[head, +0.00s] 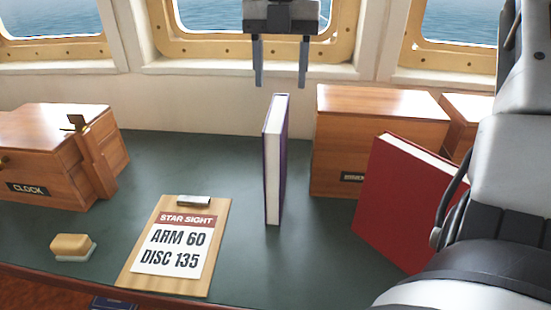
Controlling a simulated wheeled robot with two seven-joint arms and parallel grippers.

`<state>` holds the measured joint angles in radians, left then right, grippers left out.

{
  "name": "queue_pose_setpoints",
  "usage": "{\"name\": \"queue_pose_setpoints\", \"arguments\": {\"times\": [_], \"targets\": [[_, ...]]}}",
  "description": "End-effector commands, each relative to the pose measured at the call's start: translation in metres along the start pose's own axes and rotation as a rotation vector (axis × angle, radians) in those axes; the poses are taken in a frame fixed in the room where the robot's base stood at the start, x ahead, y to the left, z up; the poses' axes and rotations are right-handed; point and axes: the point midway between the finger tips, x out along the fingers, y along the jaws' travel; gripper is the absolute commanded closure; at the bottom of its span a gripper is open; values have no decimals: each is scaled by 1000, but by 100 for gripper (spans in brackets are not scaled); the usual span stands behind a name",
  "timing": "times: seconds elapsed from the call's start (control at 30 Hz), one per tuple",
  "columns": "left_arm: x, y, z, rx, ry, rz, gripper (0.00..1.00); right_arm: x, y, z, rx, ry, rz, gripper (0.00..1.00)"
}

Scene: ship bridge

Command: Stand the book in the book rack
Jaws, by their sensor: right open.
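A purple book (272,165) with white page edges stands upright on the dark green desk top. A red book (405,205) stands tilted at the right, partly hidden behind my right arm. My right gripper (280,68) is at the top middle, its two fingers pointing down, apart and empty. In the picture it is above the purple book and not touching it. I cannot make out a book rack; the arm hides part of the right side. My left gripper is not in view.
A wooden clock box (60,150) stands at the left, and a wooden box (378,110) stands behind the books. A clipboard (175,245) and a small brush-like block (73,246) lie in front. A dark blue item (112,303) shows at the bottom edge.

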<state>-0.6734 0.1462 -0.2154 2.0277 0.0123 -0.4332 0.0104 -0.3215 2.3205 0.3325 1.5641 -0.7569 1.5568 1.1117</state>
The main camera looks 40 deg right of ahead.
Motion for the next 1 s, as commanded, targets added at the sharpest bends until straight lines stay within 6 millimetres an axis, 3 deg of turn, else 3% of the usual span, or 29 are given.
{"name": "queue_pose_setpoints", "arguments": {"times": [0.1, 0.37, 0.6, 0.9, 0.93, 1.0], "targets": [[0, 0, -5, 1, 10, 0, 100, 18, 0, 0, 0, 2, -2, 47], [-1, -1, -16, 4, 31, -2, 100, 37, 0, -1, -1, 3, -1, 47], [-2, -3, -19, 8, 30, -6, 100, 71, 2, -2, 0, 3, 0, 47], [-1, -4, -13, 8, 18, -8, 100, 79, 2, -1, 1, -1, 1, 47], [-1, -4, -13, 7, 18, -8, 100, 79, 2, -1, 1, -1, 1, 50], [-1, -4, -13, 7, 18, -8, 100, 78, 2, -1, 1, -1, 1, 70]]}}
